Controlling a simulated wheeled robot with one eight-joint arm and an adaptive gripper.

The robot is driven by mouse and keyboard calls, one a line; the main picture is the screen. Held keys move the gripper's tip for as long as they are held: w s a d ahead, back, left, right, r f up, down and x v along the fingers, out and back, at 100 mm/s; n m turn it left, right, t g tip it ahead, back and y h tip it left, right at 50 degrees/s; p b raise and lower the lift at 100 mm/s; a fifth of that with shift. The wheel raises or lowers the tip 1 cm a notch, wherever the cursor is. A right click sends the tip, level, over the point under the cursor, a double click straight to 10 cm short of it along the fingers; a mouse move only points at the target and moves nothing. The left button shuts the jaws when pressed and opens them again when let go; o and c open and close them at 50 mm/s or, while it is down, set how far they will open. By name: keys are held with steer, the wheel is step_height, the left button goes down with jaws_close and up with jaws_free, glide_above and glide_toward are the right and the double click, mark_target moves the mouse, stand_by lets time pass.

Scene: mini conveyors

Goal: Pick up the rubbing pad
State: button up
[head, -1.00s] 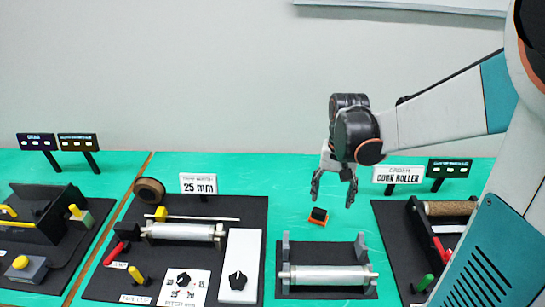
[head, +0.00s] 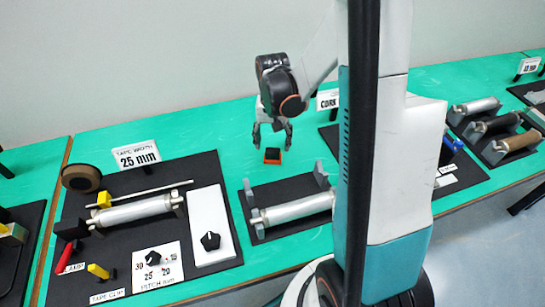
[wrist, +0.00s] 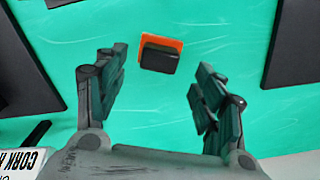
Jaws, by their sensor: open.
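The rubbing pad (head: 272,156), an orange base with a black block on top, lies on the green bench top behind the middle roller stand. In the wrist view the pad (wrist: 160,55) shows beyond the fingertips, a little left of the middle of the gap. My gripper (head: 271,143) is open and points down above the pad in the head view. In the wrist view my gripper's (wrist: 158,80) fingers are spread wide with nothing between them.
A metal roller (head: 292,208) on a black stand is in front of the pad. A board with a tape roll (head: 82,178), knobs and a white block (head: 211,225) stands to the left. A cork roller sign (head: 328,100) stands to the right. Green bench around the pad is clear.

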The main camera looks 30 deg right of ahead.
mark_target(273, 150)
step_height(273, 150, down, 5)
steer(key=shift+f+b, duration=0.1)
steer(key=shift+b, duration=1.1)
steer(key=shift+s, duration=0.1)
steer(key=c, duration=1.3)
steer(key=shift+o, duration=0.2)
step_height(273, 150, up, 20)
steer(key=p, duration=0.7)
steer(key=shift+o, duration=1.1)
